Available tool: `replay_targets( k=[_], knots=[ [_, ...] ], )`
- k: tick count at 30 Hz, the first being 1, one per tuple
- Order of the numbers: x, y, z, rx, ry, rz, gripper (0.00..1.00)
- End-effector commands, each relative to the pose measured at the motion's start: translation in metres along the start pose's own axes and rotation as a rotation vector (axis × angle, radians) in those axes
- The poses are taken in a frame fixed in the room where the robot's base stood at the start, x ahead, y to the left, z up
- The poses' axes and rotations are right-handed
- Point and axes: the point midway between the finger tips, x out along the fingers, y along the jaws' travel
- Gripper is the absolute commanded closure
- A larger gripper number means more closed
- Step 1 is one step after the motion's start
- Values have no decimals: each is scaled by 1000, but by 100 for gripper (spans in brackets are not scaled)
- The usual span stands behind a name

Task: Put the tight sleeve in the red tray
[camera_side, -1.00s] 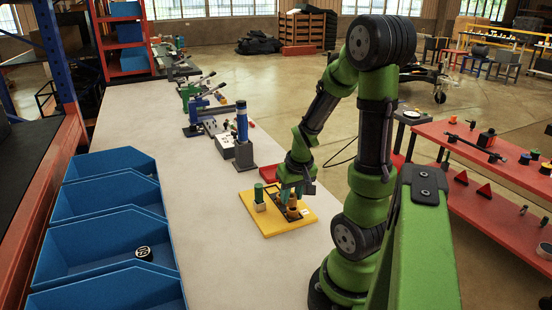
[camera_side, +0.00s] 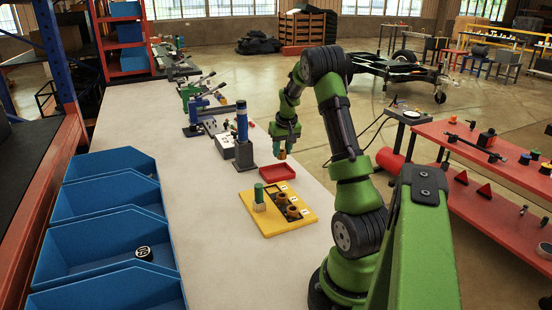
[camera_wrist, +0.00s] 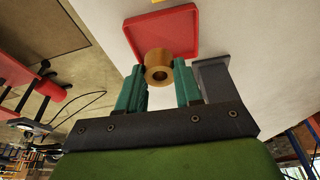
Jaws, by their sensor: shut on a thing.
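My gripper (camera_side: 283,149) is shut on a brass-coloured sleeve (camera_side: 282,154), raised above the bench. In the wrist view the sleeve (camera_wrist: 157,64) sits between the two green fingers (camera_wrist: 160,90), its round bore facing the camera. The red tray (camera_side: 277,172) lies on the bench below the gripper in the side view. In the wrist view the tray (camera_wrist: 190,22) shows beyond the sleeve and looks empty where visible. The sleeve is apart from the tray. The yellow board (camera_side: 297,222) holds other brown sleeves (camera_side: 292,211) and a green cylinder (camera_side: 259,193).
A blue cylinder on a grey stand (camera_side: 243,145) is left of the tray. Blue bins (camera_side: 110,215) line the bench's left side. The bench (camera_side: 205,250) is clear left of the yellow board. A red shelf (camera_side: 480,150) stands at right.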

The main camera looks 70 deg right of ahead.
Motion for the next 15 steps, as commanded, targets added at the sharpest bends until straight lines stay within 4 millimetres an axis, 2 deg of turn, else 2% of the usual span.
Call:
replay_targets(
  k=[3, 8, 15],
  knots=[
    [-6, -2, -21, -23, 4, -5, 97],
    [-13, -7, -30, -51, 1, -13, 97],
    [29, -7, -15, -61, -3, -17, 97]
  ],
)
